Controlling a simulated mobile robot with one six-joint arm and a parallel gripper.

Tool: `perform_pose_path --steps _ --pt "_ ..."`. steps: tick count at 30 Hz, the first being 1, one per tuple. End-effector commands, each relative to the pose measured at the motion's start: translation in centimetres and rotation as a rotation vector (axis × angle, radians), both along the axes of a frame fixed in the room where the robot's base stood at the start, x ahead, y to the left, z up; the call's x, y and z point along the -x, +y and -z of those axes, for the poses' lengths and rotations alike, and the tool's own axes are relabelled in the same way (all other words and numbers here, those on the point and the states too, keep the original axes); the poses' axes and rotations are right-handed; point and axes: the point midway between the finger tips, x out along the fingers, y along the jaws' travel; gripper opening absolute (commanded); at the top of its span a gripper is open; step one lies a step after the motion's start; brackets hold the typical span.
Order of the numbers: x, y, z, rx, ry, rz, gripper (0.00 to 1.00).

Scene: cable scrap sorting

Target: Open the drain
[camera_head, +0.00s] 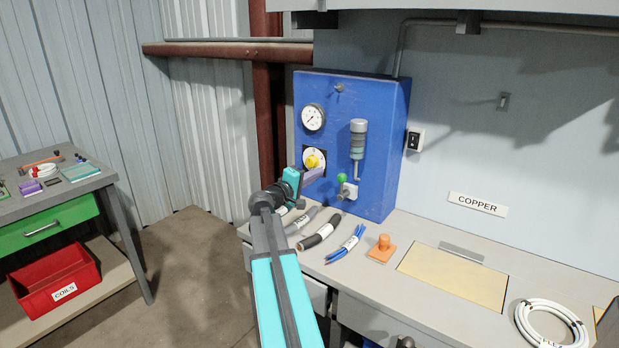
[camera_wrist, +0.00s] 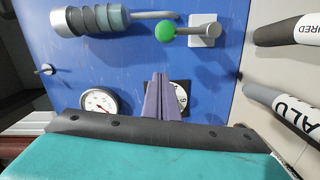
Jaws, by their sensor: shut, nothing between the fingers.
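On the blue panel (camera_head: 377,180), a small lever with a green ball end (camera_head: 342,178) comes off a pale square plate (camera_head: 351,190), below a grey cylindrical unit (camera_head: 357,138) with a thin pipe. I take this to be the drain lever. In the wrist view the green ball (camera_wrist: 166,33), its metal lever (camera_wrist: 192,32) and the cylinder (camera_wrist: 90,20) show clearly. My gripper (camera_head: 321,171) has purple fingers, shut and empty, left of the green ball. In the wrist view the fingertips (camera_wrist: 160,76) are apart from the ball and partly hide a dial plate (camera_wrist: 182,97).
A yellow knob (camera_head: 314,160) is close beside my gripper, and a gauge (camera_head: 313,117) is above it. Cable pieces (camera_head: 320,234) and an orange block (camera_head: 381,249) lie on the bench below. A switch box (camera_head: 414,139) is right of the panel.

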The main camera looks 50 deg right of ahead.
Motion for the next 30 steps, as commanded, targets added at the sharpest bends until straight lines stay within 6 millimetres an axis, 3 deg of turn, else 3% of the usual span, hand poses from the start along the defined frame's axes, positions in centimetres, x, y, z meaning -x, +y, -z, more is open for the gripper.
perform_pose_path --steps 3,16,30 --pt "0.2 -0.9 0.0 0.0 0.0 0.001 0.0" --pt "3.5 -1.3 0.6 0.0 0.0 0.0 0.0" --pt "3.8 -1.4 0.8 0.0 0.0 -0.002 0.0"
